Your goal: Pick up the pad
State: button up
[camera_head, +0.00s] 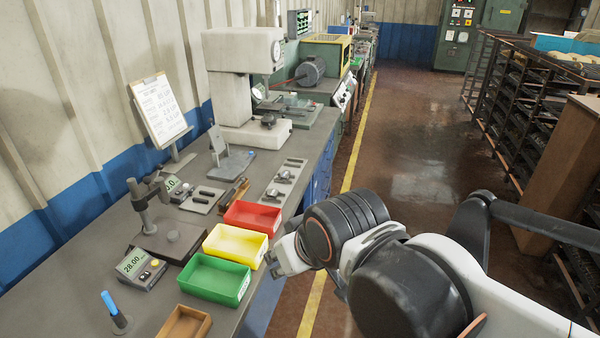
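My gripper (273,264) is at the front edge of the grey workbench (92,262), just right of the green tray and the yellow tray. It looks small and side-on here, and I cannot tell whether its fingers are apart. I see nothing in it. No pad can be picked out with certainty. Small dark pieces (207,191) lie on a light plate left of the red tray. More small metal parts (284,176) lie on another plate behind the red tray. The parts are too small to name.
A red tray (233,224), a yellow tray (215,249) and a green tray (190,289) line the bench front. The floor aisle (400,130) is clear.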

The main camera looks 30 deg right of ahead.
aim_at(284, 175)
jog(key=i+l, duration=0.15)
jog(key=l, duration=0.2)
jog(key=i+l, duration=0.2)
jog(key=i+l+u, duration=0.1)
jog(key=l, duration=0.35)
jog(key=i+l, duration=0.2)
jog(key=l, duration=0.15)
jog(key=i+l, duration=0.15)
jog(key=i, duration=0.4)
jog(key=i+l+z, duration=0.1)
jog(key=i, duration=0.4)
jog(key=j+u, duration=0.2)
jog(key=j, duration=0.15)
